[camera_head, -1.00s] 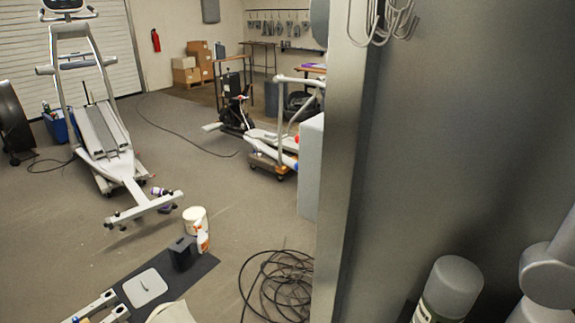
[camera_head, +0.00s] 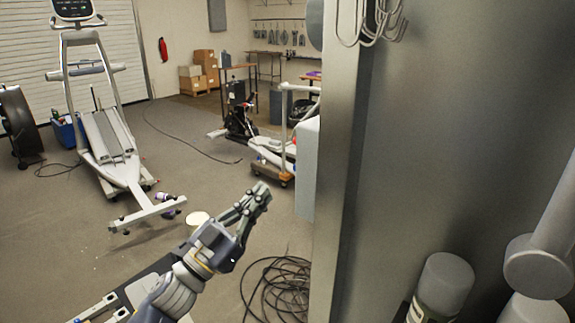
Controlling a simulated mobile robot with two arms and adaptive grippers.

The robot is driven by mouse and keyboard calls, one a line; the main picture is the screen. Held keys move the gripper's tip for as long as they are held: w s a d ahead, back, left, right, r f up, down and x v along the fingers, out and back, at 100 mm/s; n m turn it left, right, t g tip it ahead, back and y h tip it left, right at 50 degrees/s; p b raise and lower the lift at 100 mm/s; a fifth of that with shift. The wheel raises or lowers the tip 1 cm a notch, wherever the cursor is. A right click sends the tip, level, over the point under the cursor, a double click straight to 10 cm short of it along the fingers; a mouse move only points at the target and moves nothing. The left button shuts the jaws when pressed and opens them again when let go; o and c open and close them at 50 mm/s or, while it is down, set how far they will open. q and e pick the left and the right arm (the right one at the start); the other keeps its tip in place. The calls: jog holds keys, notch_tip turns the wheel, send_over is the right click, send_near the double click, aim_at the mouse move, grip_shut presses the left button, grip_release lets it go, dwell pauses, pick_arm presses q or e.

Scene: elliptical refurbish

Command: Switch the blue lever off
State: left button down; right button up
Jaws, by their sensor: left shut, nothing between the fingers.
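No blue lever can be made out in the head view. My left gripper (camera_head: 256,197) is raised in the lower middle of the view, in front of the floor and left of the large grey metal panel (camera_head: 450,130). Its fingers are shut with nothing between them, and it touches nothing that I can see. My right gripper is not in view. A light grey box (camera_head: 307,170) sticks out from the panel's left edge, to the right of my left gripper; its front face is hidden.
Coiled black cable (camera_head: 278,290) lies on the floor below the gripper. An elliptical machine (camera_head: 108,140) stands at the left. A white tub (camera_head: 197,218) is partly hidden behind my arm. Metal hooks (camera_head: 375,22) hang on the panel. A grey-capped bottle (camera_head: 443,285) is at lower right.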

pick_arm(q)
jog(key=shift+w+r, duration=0.1)
jog(key=shift+w, duration=0.05)
jog(key=p+x, duration=0.3)
jog(key=x, duration=0.7)
jog(key=shift+p, duration=0.3)
